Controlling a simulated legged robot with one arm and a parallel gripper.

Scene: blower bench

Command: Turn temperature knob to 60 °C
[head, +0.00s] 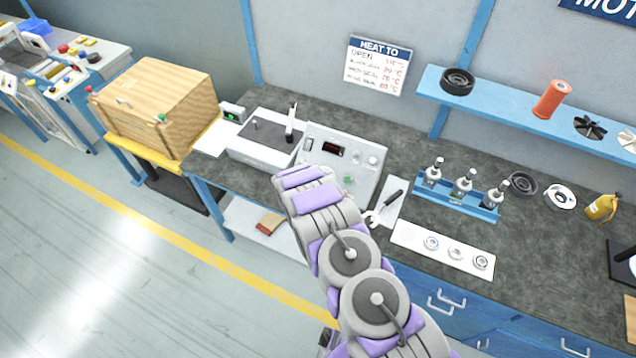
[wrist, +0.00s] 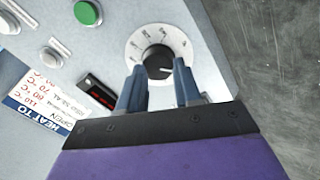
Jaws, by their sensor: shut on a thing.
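The temperature knob (wrist: 157,66) is black with a pale pointer line and sits on a round white marked dial (wrist: 148,42). The dial numbers are too blurred to read. My gripper (wrist: 160,70) has one finger on each side of the knob in the wrist view and is shut on it. In the head view my arm covers the knob and my fingertips. The control panel (head: 358,160) carries a dark display with red digits (head: 332,147), which I cannot read. The display also shows in the wrist view (wrist: 98,94).
A green button (wrist: 88,12) and small round controls share the panel. A HEAT TO sign (head: 378,66) hangs on the wall.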

